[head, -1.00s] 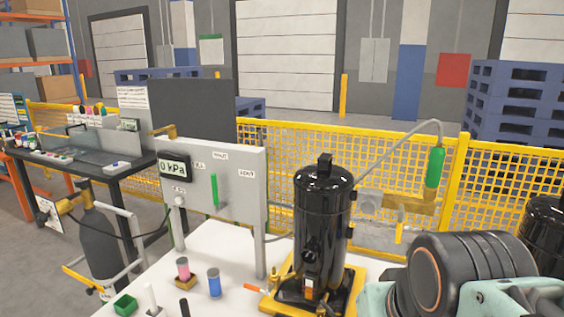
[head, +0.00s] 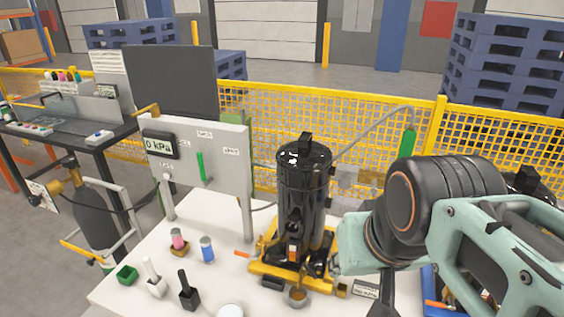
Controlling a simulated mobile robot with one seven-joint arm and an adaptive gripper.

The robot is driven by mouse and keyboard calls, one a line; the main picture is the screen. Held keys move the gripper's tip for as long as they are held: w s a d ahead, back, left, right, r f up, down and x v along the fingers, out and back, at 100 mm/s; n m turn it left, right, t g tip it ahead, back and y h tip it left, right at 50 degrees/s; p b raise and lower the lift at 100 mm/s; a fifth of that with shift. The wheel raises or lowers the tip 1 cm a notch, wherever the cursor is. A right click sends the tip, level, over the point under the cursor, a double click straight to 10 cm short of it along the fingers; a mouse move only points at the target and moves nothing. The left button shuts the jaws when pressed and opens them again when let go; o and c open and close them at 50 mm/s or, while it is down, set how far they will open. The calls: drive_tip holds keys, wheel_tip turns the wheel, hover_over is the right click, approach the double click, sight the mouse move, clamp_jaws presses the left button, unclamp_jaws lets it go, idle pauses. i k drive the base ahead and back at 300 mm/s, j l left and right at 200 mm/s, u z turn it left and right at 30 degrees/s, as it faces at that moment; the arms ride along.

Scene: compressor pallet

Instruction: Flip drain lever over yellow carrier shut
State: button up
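A glossy black compressor (head: 303,200) stands upright on a yellow carrier (head: 262,276) on the white table. A small orange lever (head: 243,254) sticks out to the left at the carrier's left side, lying close to level. Its valve is too small to read clearly. My arm covers the right of the head view and reaches toward the compressor's right side.
A grey panel (head: 200,160) with a gauge (head: 160,146) reading 0 kPa rises behind.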

sight(305, 266)
drive_tip(key=k+l+u, duration=0.25)
drive_tip(key=k+l, duration=0.1)
drive_tip(key=k, duration=0.2)
drive_tip(key=k+l, duration=0.1)
drive_tip(key=k, duration=0.25)
